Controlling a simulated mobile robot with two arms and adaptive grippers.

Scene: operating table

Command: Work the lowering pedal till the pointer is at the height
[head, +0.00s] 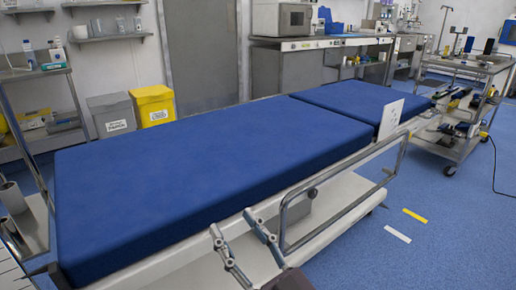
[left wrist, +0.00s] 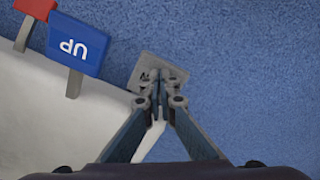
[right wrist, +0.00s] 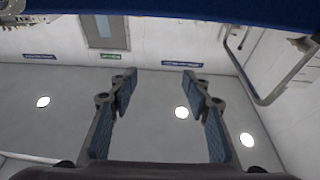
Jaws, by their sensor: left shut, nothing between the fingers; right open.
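In the left wrist view a blue pedal marked UP (left wrist: 75,45) stands out from a pale base, its lettering upside down. Part of a red pedal (left wrist: 36,8) shows at the top left corner; any label on it is out of view. My left gripper (left wrist: 160,82) is shut and empty, to the right of the blue pedal. A grey plate (left wrist: 146,66) with a dark mark lies behind its fingertips, partly hidden; I cannot tell whether they touch. My right gripper (head: 231,221) is open and empty beside the operating table (head: 200,165). I cannot make out a pointer.
A white card (head: 391,118) stands at the table's near side by a metal side rail (head: 345,197). A steel trolley (head: 455,152) stands at the right. White (head: 398,234) and yellow (head: 415,215) strips lie on the blue floor, which is clear around them.

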